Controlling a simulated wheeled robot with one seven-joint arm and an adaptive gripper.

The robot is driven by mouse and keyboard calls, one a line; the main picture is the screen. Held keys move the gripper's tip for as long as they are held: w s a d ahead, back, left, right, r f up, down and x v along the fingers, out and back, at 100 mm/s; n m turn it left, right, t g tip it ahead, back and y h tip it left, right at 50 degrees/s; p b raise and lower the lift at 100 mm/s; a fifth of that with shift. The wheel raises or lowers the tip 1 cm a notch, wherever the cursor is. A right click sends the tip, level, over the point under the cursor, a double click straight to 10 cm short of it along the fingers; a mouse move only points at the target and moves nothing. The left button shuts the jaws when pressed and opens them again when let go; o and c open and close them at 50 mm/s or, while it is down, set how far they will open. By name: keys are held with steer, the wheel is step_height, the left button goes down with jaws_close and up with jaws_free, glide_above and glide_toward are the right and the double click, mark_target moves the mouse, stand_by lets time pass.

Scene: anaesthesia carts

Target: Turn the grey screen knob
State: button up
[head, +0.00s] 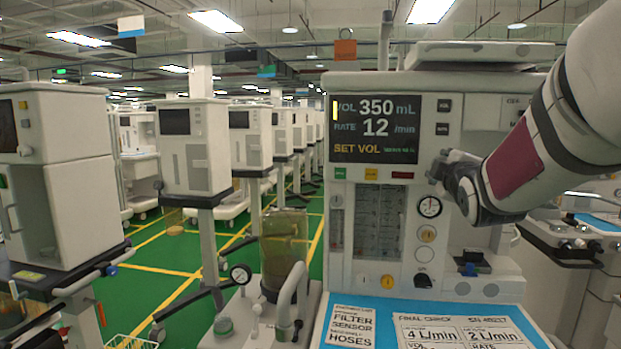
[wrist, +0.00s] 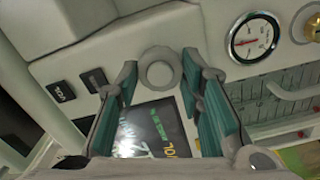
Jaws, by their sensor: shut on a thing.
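The grey screen knob (wrist: 160,70) shows in the wrist view as a round light-grey disc between my fingertips. My gripper (wrist: 160,78) is shut on it, with one teal-padded finger on each side. In the head view my gripper (head: 437,168) reaches the cart's front panel from the right, just right of the screen's lower edge, and hides the knob there. The screen (head: 374,128) reads VOL 350 mL, RATE 12 /min and SET VOL in yellow. It also shows, partly hidden, in the wrist view (wrist: 155,130).
Two dark buttons (head: 443,105) sit right of the screen. A pressure gauge (head: 429,207) is just below my gripper, above more dials. A blue-edged worktop (head: 540,332) with printed cards juts out below. Other carts (head: 190,150) stand left.

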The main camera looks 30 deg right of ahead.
steer(key=shift+f+n+b, duration=0.1)
steer(key=shift+n+b, duration=0.5)
steer(key=shift+b, duration=0.1)
steer(key=o, duration=1.2)
steer(key=shift+c, duration=0.2)
steer(key=v, duration=1.2)
